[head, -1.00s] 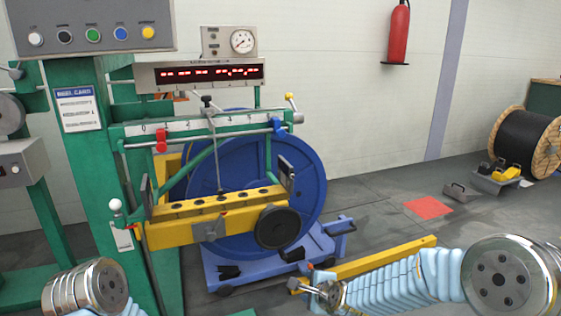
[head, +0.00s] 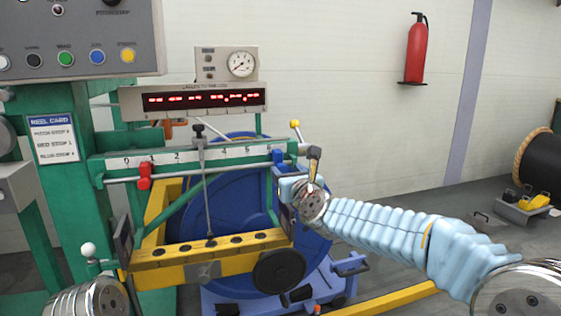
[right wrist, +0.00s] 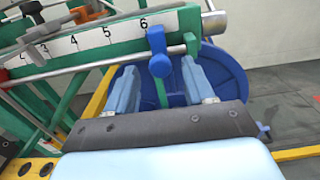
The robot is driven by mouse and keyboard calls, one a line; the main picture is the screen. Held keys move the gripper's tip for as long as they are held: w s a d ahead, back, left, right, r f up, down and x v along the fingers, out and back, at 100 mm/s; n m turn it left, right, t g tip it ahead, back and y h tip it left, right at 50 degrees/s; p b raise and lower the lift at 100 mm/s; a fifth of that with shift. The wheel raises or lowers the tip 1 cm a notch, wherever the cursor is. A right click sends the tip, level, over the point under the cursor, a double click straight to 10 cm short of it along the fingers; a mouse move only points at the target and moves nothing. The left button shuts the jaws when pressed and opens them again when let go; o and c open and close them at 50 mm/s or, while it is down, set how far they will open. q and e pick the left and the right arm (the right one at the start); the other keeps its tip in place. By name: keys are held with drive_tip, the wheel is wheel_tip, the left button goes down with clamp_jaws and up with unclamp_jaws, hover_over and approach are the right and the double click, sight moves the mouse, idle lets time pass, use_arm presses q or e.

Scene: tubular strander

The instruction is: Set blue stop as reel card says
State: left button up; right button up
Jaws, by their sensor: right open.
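The blue stop (head: 278,157) sits on the rail near the right end of the white number scale (head: 225,153). In the right wrist view the blue stop (right wrist: 158,52) is just right of the 6. My right gripper (right wrist: 163,75) is open, its two pale-blue fingers on either side of the stop's lower part in that view; contact cannot be told. In the head view this gripper (head: 289,172) is at the rail's right end. The reel card (head: 53,138) hangs on the green post; its heading reads, but its numbers are too small to be sure. My left gripper is out of view.
A red stop (head: 144,175) sits near the scale's left end. A black-knobbed clamp (head: 199,134) with a rod stands near the 3. A yellow-knobbed lever (head: 296,128) is at the right end. The yellow holed bar (head: 185,253) and blue reel (head: 235,215) are below.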

sight(283, 168)
drive_tip(key=p+x, duration=0.1)
drive_tip(key=x, duration=0.4)
drive_tip(key=shift+w+a, duration=0.1)
drive_tip(key=shift+w, duration=0.15)
clamp_jaws()
